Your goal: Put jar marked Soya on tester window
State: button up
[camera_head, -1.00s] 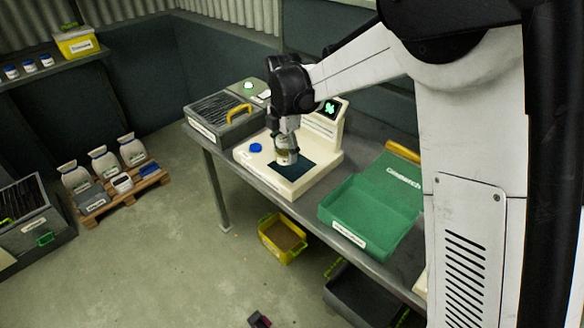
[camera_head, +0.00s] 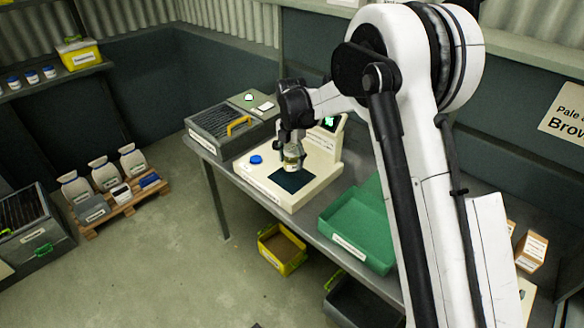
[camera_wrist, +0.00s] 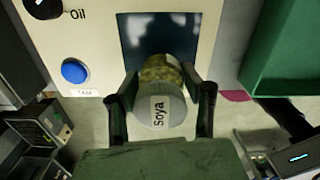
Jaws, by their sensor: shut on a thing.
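The jar marked Soya (camera_wrist: 165,108) has a pale round lid with the label and yellowish contents. My gripper (camera_wrist: 160,110) is shut on it, one finger on each side. In the head view the jar (camera_head: 292,160) hangs from my gripper (camera_head: 291,148) at the far edge of the tester window (camera_head: 291,181), a dark square on the cream tester (camera_head: 262,181). In the wrist view the jar overlaps the near part of the window (camera_wrist: 155,30). Whether the jar's base touches the tester is not clear.
A blue button (camera_head: 256,159) is on the tester's left, and its display (camera_head: 329,123) stands behind. A grey box with a yellow handle (camera_head: 222,127) is to the left. A green tray (camera_head: 358,222) is to the right. A yellow bin (camera_head: 282,247) is below the table.

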aim_at(292, 147)
jog(key=shift+w+d+f, duration=0.1)
jog(key=shift+w+f, duration=0.15)
jog(key=shift+f, duration=1.9)
jog(key=shift+f, duration=0.15)
jog(key=o, duration=1.3)
jog(key=shift+c, duration=0.2)
notch_tip(292, 147, up, 12)
jog(key=shift+r, duration=0.2)
jog(key=shift+r, duration=0.1)
